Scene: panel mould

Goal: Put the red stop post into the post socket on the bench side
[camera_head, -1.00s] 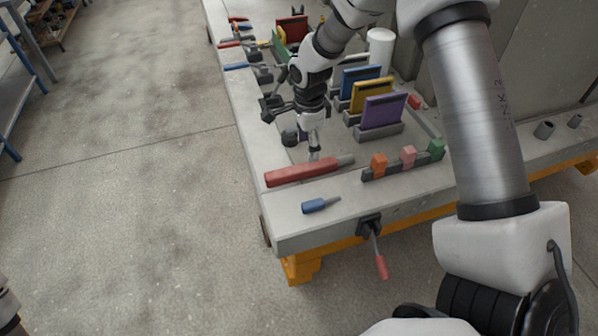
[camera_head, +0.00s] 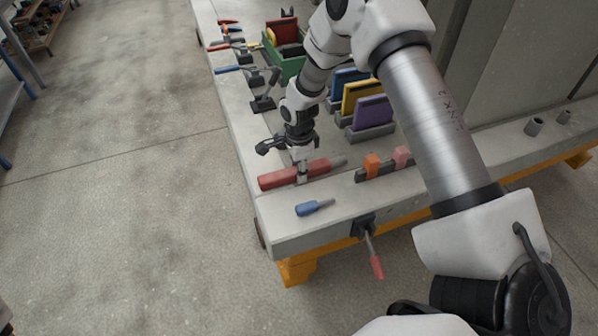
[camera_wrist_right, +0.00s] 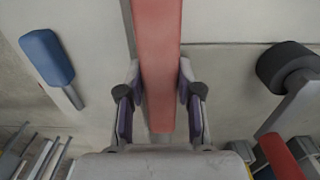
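The red stop post (camera_head: 278,179) lies on its side on the near end of the bench, with a grey end toward the right. My right gripper (camera_head: 303,174) is down over the post. In the right wrist view, the red post (camera_wrist_right: 160,65) runs between the two open fingers of my right gripper (camera_wrist_right: 161,112), with a small gap showing on each side. Small grey cylinders (camera_head: 534,126) stand on the bench top at the right; I cannot tell whether one is the post socket. My left gripper is not in view.
A blue-handled piece (camera_head: 308,208) lies near the bench's front edge. A dark clamp (camera_head: 364,227) with a red handle hangs on the edge. Orange and pink blocks (camera_head: 372,164) and a rack of coloured panels (camera_head: 370,112) stand close by.

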